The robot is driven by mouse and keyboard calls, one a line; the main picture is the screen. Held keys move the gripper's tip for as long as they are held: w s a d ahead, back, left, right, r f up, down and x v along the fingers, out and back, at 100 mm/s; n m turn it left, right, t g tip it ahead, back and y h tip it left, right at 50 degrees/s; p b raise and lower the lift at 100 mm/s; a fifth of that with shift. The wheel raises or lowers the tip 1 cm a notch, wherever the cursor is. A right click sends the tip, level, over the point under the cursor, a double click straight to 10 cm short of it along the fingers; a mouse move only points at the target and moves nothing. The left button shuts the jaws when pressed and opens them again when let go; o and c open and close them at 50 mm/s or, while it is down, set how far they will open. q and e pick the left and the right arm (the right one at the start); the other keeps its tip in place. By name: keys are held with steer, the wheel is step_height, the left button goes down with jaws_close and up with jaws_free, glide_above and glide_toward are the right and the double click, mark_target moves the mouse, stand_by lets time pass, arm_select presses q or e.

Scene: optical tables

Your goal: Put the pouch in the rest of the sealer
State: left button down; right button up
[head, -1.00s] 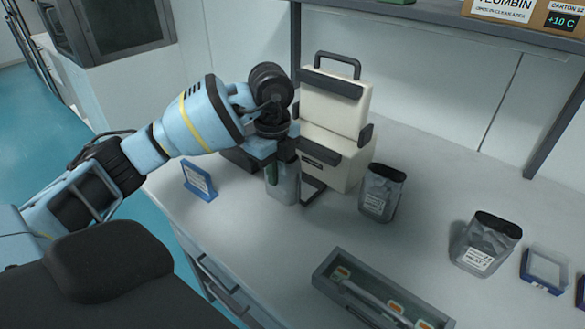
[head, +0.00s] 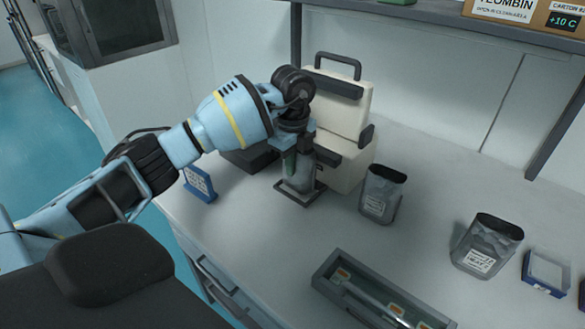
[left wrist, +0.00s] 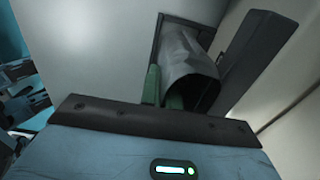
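The sealer (head: 343,108) is a cream machine with dark bars and a top handle, at the back of the table. Its rest (head: 289,197) is a dark square frame low at its front. My left gripper (head: 292,160) is shut on a grey pouch, its green fingers at the pouch's side. The pouch (head: 304,180) is roughly upright, its lower end at the rest; I cannot tell whether it touches. In the left wrist view the pouch (left wrist: 188,62) shows its dark open mouth beside the sealer's dark bar (left wrist: 252,52). My right gripper is not in view.
Two more grey pouches with white labels stand to the right, one nearer (head: 381,194) and one farther (head: 487,245). A long grey tray (head: 330,283) lies in front. A blue sign (head: 199,184) stands left. A blue-edged box (head: 545,273) sits far right.

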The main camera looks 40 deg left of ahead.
arm_select(q)
steer(key=shift+f, duration=0.7)
steer(key=shift+f, duration=0.15)
steer(key=c, duration=1.6)
jaws_free()
steer(key=shift+c, duration=0.2)
step_height(320, 180, up, 12)
steer(key=shift+r+p, duration=0.1)
steer(key=shift+p, duration=0.25)
